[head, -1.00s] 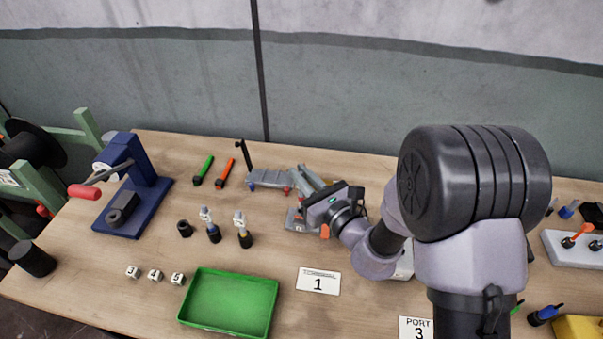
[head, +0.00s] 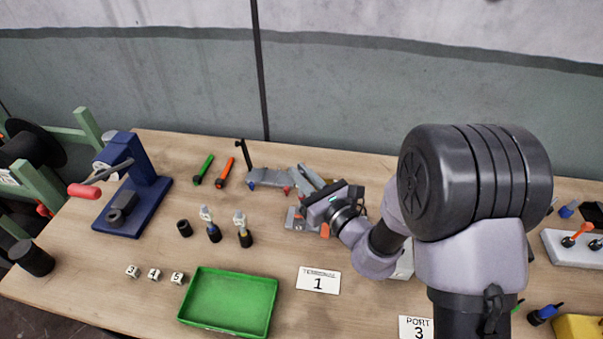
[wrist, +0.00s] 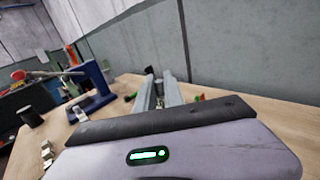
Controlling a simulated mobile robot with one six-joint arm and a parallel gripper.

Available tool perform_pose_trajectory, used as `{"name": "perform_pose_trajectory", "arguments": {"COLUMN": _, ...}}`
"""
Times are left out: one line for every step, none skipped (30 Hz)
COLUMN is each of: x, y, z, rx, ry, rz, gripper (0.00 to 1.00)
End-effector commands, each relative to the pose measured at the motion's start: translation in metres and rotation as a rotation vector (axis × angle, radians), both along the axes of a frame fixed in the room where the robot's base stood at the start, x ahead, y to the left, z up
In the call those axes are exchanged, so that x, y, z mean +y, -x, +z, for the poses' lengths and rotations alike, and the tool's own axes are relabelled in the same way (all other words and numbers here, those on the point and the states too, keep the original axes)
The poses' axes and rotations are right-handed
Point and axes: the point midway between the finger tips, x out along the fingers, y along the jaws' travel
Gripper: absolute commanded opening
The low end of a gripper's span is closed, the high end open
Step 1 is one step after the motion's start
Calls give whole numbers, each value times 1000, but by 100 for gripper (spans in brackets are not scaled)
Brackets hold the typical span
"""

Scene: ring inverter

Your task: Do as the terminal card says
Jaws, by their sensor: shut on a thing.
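The terminal card (head: 318,281) lies on the bench and reads "TERMINAL 1". My gripper (head: 312,215) is low over the bench behind it, beside a grey fixture (head: 297,179) with sloping bars. A small grey block (head: 294,220) and an orange part (head: 324,231) show beside the gripper. In the wrist view my gripper's housing fills the front, with grey bars (wrist: 150,95) beyond it.
A green tray (head: 230,327) stands at the front. Green and orange tools (head: 224,173) lie behind. A "PORT 3" card (head: 416,328) is at the front right.

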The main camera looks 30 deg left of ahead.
Motion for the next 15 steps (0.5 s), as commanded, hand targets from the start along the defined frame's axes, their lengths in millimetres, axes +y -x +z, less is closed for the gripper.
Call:
{"name": "perform_pose_trajectory", "arguments": {"x": 0, "y": 0, "z": 0, "rx": 0, "ry": 0, "rz": 0, "gripper": 0}}
{"name": "perform_pose_trajectory", "arguments": {"x": 0, "y": 0, "z": 0, "rx": 0, "ry": 0, "rz": 0, "gripper": 0}}
{"name": "perform_pose_trajectory", "arguments": {"x": 0, "y": 0, "z": 0, "rx": 0, "ry": 0, "rz": 0, "gripper": 0}}
{"name": "perform_pose_trajectory", "arguments": {"x": 0, "y": 0, "z": 0, "rx": 0, "ry": 0, "rz": 0, "gripper": 0}}
{"name": "perform_pose_trajectory", "arguments": {"x": 0, "y": 0, "z": 0, "rx": 0, "ry": 0, "rz": 0, "gripper": 0}}
{"name": "perform_pose_trajectory", "arguments": {"x": 0, "y": 0, "z": 0, "rx": 0, "ry": 0, "rz": 0, "gripper": 0}}
{"name": "perform_pose_trajectory", "arguments": {"x": 0, "y": 0, "z": 0, "rx": 0, "ry": 0, "rz": 0, "gripper": 0}}
{"name": "perform_pose_trajectory", "arguments": {"x": 0, "y": 0, "z": 0, "rx": 0, "ry": 0, "rz": 0, "gripper": 0}}
{"name": "perform_pose_trajectory", "arguments": {"x": 0, "y": 0, "z": 0, "rx": 0, "ry": 0, "rz": 0, "gripper": 0}}
{"name": "perform_pose_trajectory", "arguments": {"x": 0, "y": 0, "z": 0, "rx": 0, "ry": 0, "rz": 0, "gripper": 0}}
{"name": "perform_pose_trajectory", "arguments": {"x": 0, "y": 0, "z": -1, "rx": 0, "ry": 0, "rz": 0, "gripper": 0}}
{"name": "perform_pose_trajectory", "arguments": {"x": 0, "y": 0, "z": -2, "rx": 0, "ry": 0, "rz": 0, "gripper": 0}}
{"name": "perform_pose_trajectory", "arguments": {"x": 0, "y": 0, "z": -3, "rx": 0, "ry": 0, "rz": 0, "gripper": 0}}
{"name": "perform_pose_trajectory", "arguments": {"x": 0, "y": 0, "z": -3, "rx": 0, "ry": 0, "rz": 0, "gripper": 0}}
{"name": "perform_pose_trajectory", "arguments": {"x": 0, "y": 0, "z": -5, "rx": 0, "ry": 0, "rz": 0, "gripper": 0}}
